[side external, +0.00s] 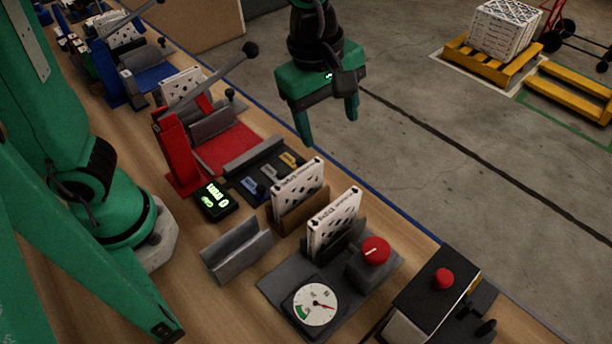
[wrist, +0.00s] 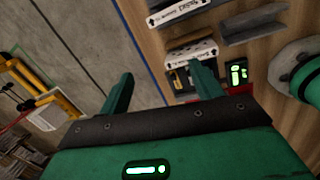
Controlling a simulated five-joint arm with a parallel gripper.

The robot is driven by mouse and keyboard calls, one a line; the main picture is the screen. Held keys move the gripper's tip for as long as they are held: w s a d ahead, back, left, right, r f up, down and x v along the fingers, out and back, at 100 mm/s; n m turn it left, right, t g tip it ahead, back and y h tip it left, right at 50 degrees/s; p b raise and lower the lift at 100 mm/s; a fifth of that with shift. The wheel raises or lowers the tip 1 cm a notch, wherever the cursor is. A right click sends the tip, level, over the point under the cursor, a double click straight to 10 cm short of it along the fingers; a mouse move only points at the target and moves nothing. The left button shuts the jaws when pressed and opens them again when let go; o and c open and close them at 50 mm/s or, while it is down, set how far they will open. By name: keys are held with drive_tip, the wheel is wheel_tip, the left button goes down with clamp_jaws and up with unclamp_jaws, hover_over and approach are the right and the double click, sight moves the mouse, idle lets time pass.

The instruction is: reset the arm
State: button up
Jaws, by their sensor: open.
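My gripper (side external: 328,124) is open and empty. It hangs in the air above the far edge of the bench, behind the red press (side external: 228,147) and the boxed filters. In the wrist view its two green fingers (wrist: 160,92) stand apart with nothing between them. One white filter (side external: 298,190) stands in a brown holder. Another filter (side external: 334,222) stands in a dark grey fixture beside a red knob (side external: 375,250). Both filters also show near the top of the wrist view.
A grey V-shaped holder (side external: 236,250) is empty. A round gauge (side external: 316,304), a box with a red button (side external: 443,278) and a lit counter (side external: 214,200) stand on the bench. The red press has a long raised lever. Yellow pallets (side external: 500,65) lie on the floor beyond.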

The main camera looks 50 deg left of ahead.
drive_tip(key=s+a+m+t, duration=0.1)
drive_tip(key=s+a+m, duration=0.2)
drive_tip(key=a+m, duration=0.2)
drive_tip(key=s+a+r+m+t, duration=0.1)
drive_tip(key=s+a+m, duration=0.2)
drive_tip(key=a+m, duration=0.2)
drive_tip(key=s+a+r+m+t+y, duration=0.1)
drive_tip(key=a+m, duration=0.4)
drive_tip(key=a, duration=0.5)
drive_tip(key=shift+s+a+m+t, duration=0.25)
drive_tip(key=shift+s+m+t, duration=0.2)
drive_tip(key=shift+s, duration=0.7)
